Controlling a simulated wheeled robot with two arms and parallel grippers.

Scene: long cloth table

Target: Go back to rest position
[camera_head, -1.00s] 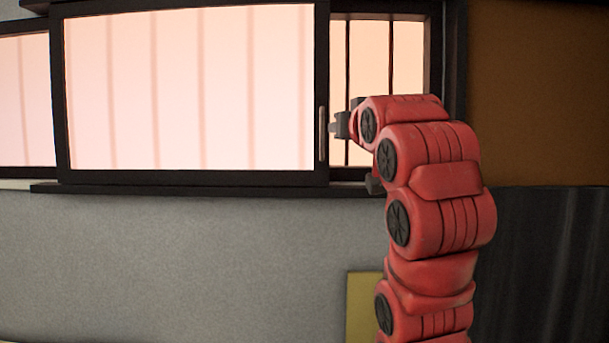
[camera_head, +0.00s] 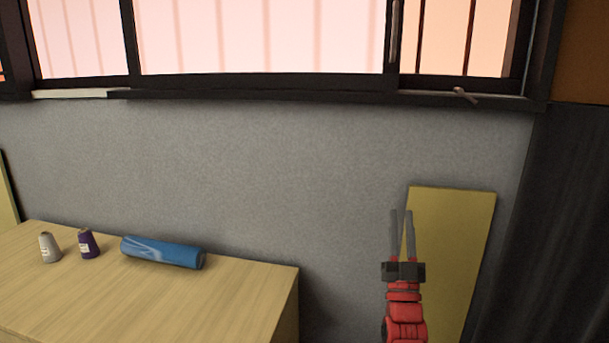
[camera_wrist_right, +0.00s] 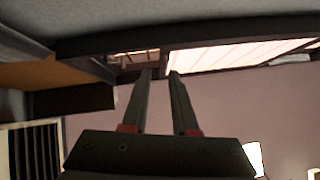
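My right gripper (camera_head: 402,218) points upward at the lower right of the head view, in front of a yellow board. Its two dark fingers stand a little apart with nothing between them. In the right wrist view the same gripper (camera_wrist_right: 161,75) shows both fingers apart and empty, with the window and ceiling beyond. My red right arm below it is folded low, and most of it is out of the picture. My left gripper is in neither view.
A wooden table (camera_head: 240,290) at lower left holds a blue cloth roll (camera_head: 162,252), a purple thread cone (camera_head: 88,244) and a grey one (camera_head: 49,248). The yellow board (camera_head: 455,260) leans on the grey wall. The window (camera_head: 260,40) has a dark sill (camera_head: 300,97).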

